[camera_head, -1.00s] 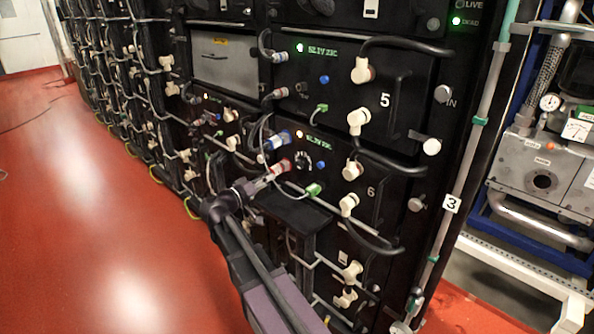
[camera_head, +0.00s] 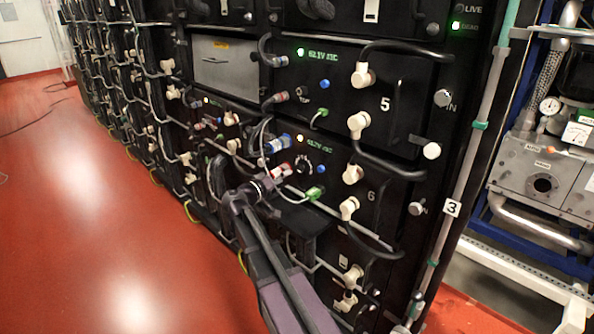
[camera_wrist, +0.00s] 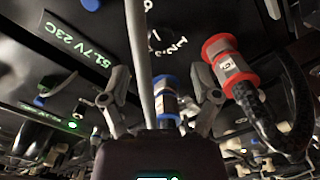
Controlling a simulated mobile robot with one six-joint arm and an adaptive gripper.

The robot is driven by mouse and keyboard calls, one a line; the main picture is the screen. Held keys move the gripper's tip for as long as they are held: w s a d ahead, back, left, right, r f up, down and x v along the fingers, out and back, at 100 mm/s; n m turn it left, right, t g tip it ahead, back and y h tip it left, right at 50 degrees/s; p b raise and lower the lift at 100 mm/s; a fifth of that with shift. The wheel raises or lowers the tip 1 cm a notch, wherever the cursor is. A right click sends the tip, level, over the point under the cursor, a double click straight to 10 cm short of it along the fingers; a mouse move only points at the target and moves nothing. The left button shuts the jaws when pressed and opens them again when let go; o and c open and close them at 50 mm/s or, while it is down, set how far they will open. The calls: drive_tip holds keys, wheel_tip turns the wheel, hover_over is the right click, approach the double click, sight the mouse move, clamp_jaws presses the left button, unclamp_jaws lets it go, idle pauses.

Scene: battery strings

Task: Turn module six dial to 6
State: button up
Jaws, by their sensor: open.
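Module six is the black unit marked 6 (camera_head: 371,195) in the head view, with an amber light, a green readout and a small dark dial (camera_head: 303,164). My gripper (camera_head: 268,186) is low and left of that dial, apart from it, beside the red connector (camera_head: 281,170). In the wrist view my gripper (camera_wrist: 157,76) is open, its two fingers spread, nothing held. A black dial (camera_wrist: 160,42) with white marks lies beyond the fingertips. I cannot tell its setting or whether it is module six's. A blue connector (camera_wrist: 166,105) shows between the fingers.
A grey cable (camera_wrist: 140,60) crosses the wrist view before the dial; a red connector (camera_wrist: 228,66) is to the right. In the head view, a blue connector (camera_head: 278,143), a green connector (camera_head: 315,194) and cream connectors (camera_head: 352,174) crowd module six.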

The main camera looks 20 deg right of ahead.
sight(297, 169)
drive_tip(key=shift+x, duration=3.45)
clamp_jaws()
drive_tip(key=shift+a, duration=0.25)
drive_tip(key=shift+d, duration=0.25)
